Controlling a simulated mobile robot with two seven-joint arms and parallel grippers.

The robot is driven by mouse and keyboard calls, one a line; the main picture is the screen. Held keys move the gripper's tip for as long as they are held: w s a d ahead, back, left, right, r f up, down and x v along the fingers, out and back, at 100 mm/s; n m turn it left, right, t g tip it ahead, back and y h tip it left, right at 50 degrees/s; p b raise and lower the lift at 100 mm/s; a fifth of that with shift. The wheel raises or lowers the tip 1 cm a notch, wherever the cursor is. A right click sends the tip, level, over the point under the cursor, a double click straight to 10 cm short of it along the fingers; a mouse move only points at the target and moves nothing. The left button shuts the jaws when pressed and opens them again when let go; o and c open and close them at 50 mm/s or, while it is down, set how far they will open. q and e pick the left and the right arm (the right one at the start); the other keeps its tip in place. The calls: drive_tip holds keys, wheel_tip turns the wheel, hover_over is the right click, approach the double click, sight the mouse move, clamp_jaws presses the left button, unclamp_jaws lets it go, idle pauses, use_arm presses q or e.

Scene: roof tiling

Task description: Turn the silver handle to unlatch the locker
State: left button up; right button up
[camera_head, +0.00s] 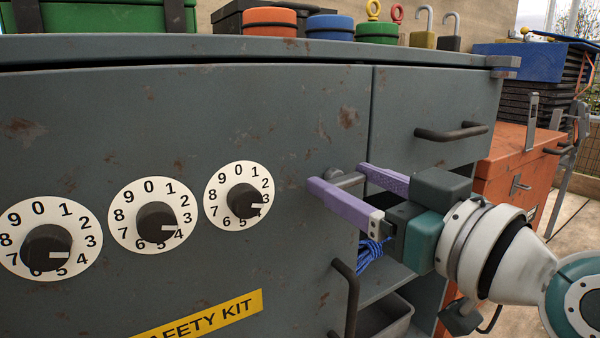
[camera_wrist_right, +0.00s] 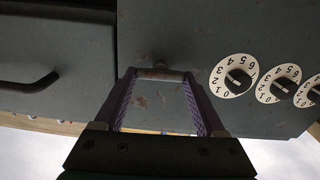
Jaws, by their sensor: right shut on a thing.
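The grey, rust-spotted locker (camera_head: 130,120) fills most of the head view, its front door marked with a yellow safety kit label (camera_head: 205,318). The silver handle (camera_head: 347,180) is a short bar near the door's right edge; it also shows in the wrist view (camera_wrist_right: 160,73). My right gripper (camera_head: 338,178) reaches in from the right, its two purple fingers on either side of the handle and shut on it. In the wrist view the fingers (camera_wrist_right: 158,75) point at the door, with the handle between their tips. My left gripper is not in view.
Three white number dials with black knobs (camera_head: 243,198) sit left of the handle. A dark pull bar (camera_head: 345,298) is below it, and a drawer with a dark pull (camera_head: 450,132) is to the right. An orange cabinet (camera_head: 510,165) stands beyond my right arm.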

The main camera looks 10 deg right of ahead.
drive_tip(key=shift+r+m, duration=0.15)
drive_tip(key=shift+m, duration=0.15)
drive_tip(key=o, duration=1.3)
drive_tip(key=shift+s, duration=0.1)
drive_tip(key=shift+s+d+p, duration=0.2)
drive_tip(key=shift+s+p, duration=0.1)
drive_tip(key=shift+p, duration=0.05)
drive_tip(key=p+v, duration=0.2)
drive_tip(key=v, duration=0.7)
drive_tip(key=shift+s, duration=0.1)
